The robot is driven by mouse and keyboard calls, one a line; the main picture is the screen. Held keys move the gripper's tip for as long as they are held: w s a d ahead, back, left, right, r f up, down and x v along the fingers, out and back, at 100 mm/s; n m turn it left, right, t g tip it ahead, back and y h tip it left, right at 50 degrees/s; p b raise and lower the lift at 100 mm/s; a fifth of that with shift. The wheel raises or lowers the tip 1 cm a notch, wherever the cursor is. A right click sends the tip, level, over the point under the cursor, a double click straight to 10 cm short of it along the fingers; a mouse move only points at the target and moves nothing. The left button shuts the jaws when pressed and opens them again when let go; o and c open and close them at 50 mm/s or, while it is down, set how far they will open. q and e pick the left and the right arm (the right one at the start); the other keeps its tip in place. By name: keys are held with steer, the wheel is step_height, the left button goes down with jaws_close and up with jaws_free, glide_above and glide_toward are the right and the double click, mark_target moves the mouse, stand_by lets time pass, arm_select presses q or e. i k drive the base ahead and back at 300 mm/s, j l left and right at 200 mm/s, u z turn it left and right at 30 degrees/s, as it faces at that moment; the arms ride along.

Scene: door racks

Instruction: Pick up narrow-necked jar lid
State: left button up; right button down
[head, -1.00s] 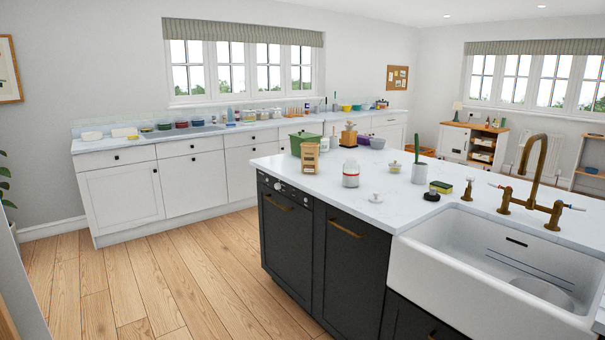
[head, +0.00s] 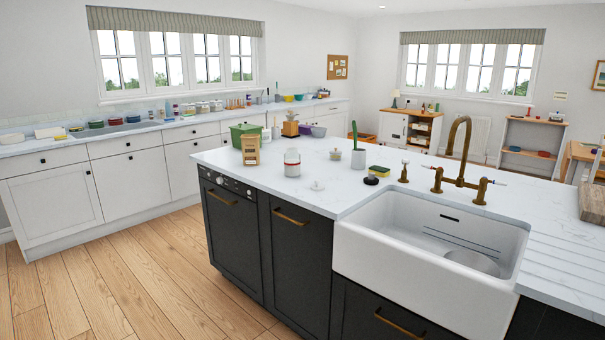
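A small white lid with a knob (head: 317,186) lies on the white island worktop (head: 270,184), near its front edge. I cannot tell for sure that it is the narrow-necked jar's lid. A white jar with a narrower neck (head: 292,163) stands upright just behind and left of it, apart from it. A small pale pot (head: 335,155) stands farther back. Neither of my grippers shows in the head view.
A wooden block (head: 250,150), green box (head: 245,134) and cactus pot (head: 358,158) stand on the island. Wooden floor (head: 150,270) is clear at left.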

mark_target(316, 187)
steer(key=i+j+z, duration=0.15)
steer(key=z, duration=0.2)
steer(key=i+j+z, duration=0.2)
steer(key=z, duration=0.15)
steer(key=i+j+z, duration=0.1)
steer(key=z, duration=0.25)
steer(key=i+j+z, duration=0.1)
steer(key=j, duration=0.35)
steer(key=i+j, duration=0.25)
steer(key=j, duration=0.2)
steer(key=i+j+z, duration=0.15)
steer(key=j, duration=0.3)
steer(key=i+j+z, duration=0.1)
steer(key=j, duration=0.4)
steer(key=i+j, duration=0.15)
steer(key=j, duration=0.35)
steer(key=i+j+z, duration=0.15)
steer(key=j, duration=0.3)
steer(key=k, duration=0.05)
